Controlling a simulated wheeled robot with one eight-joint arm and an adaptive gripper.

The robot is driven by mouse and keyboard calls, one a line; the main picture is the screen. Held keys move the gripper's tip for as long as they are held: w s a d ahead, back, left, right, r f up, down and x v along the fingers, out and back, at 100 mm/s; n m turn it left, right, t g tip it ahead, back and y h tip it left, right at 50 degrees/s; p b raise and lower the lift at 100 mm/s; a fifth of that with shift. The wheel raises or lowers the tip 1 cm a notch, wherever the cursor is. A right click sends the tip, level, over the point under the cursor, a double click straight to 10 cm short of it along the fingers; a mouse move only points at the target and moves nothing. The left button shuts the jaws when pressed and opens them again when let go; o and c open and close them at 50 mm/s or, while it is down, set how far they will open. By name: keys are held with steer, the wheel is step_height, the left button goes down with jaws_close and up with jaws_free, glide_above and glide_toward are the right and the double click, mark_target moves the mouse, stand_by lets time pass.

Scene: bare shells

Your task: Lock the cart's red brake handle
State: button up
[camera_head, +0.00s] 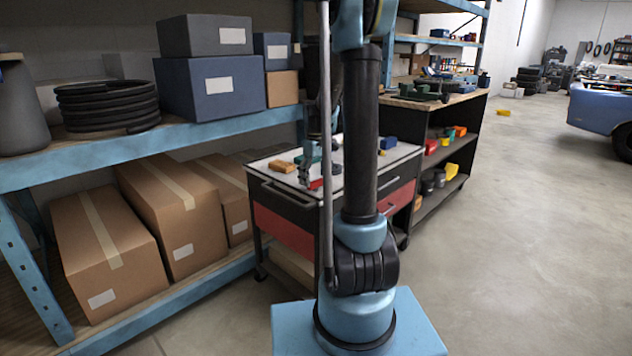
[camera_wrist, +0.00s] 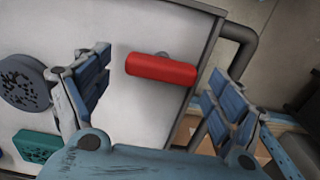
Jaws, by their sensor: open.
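The red brake handle (camera_wrist: 160,69) is a short rounded bar on the cart's pale top, with a small grey round piece behind it. In the head view it shows as a small red piece (camera_head: 316,184) at the top's near edge. The cart (camera_head: 262,173) has a light top, dark sides and red drawer fronts. My gripper (camera_wrist: 159,82) is open over the cart top, one blue-padded finger on each side of the handle, with gaps between. I cannot tell its height above the handle. My arm hides part of the cart in the head view.
An orange block (camera_head: 282,166) and a blue block (camera_head: 388,142) lie on the cart. The wrist view shows a dark round object (camera_wrist: 24,84) and a teal object (camera_wrist: 36,146) at left, and a grey bar (camera_wrist: 243,45) at the cart's edge.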

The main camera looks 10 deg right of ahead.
steer(key=shift+f, duration=0.45)
steer(key=c, duration=1)
steer(key=shift+c, duration=0.2)
